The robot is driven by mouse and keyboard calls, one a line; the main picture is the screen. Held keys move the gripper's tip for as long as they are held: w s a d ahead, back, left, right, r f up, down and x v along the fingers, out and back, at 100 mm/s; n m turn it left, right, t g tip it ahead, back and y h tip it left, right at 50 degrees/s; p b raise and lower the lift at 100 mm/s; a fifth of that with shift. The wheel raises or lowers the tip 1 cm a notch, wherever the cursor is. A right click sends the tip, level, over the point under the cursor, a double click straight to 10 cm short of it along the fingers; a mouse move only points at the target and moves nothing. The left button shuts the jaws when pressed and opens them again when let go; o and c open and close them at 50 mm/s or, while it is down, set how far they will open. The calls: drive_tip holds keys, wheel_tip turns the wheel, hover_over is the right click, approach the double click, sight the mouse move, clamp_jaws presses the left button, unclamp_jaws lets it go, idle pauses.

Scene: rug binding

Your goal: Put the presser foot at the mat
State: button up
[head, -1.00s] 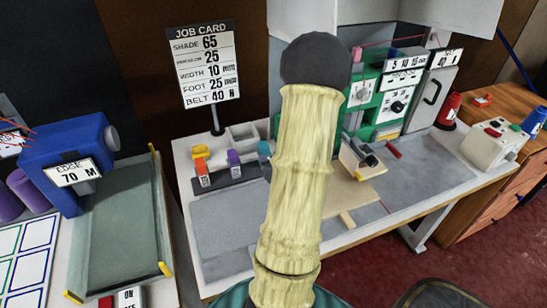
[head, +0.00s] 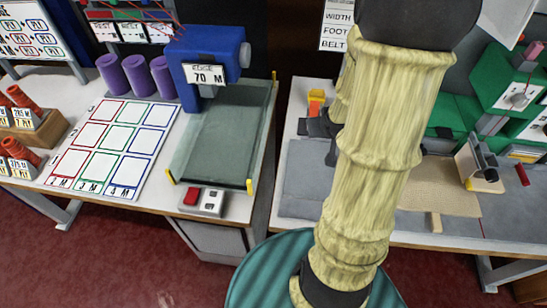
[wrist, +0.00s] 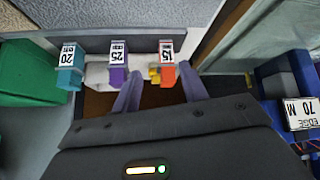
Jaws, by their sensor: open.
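Three presser feet stand in a row on a dark rack in the wrist view: a teal one labelled 20 (wrist: 70,68), a purple one labelled 25 (wrist: 118,65) and an orange one labelled 15 (wrist: 167,68). My gripper (wrist: 160,82) is open and empty, its fingers pointing at the row. The orange foot shows between the fingertips; the left finger overlaps the lower part of the purple foot. The orange foot also shows in the head view (head: 316,102); my arm hides the others there. The grey mat (head: 305,180) lies bare in front of the rack, partly behind my arm.
On the left table are a blue machine (head: 208,58), a green-grey bed, a button box (head: 203,200) and a chart (head: 115,150). A gap separates the tables.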

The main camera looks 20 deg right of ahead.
drive_tip(key=s+a+r+n+g+y, duration=0.1)
drive_tip(key=s+a+g, duration=0.1)
drive_tip(key=a, duration=0.6)
drive_tip(key=s+a+r+n+g+y, duration=0.1)
drive_tip(key=s+a+r+g, duration=0.1)
drive_tip(key=s+a, duration=0.3)
drive_tip(key=a, duration=0.4)
drive_tip(key=shift+a+g+y, duration=0.3)
drive_tip(key=shift+c, duration=0.2)
drive_tip(key=shift+c, duration=0.5)
drive_tip(key=shift+w, duration=0.1)
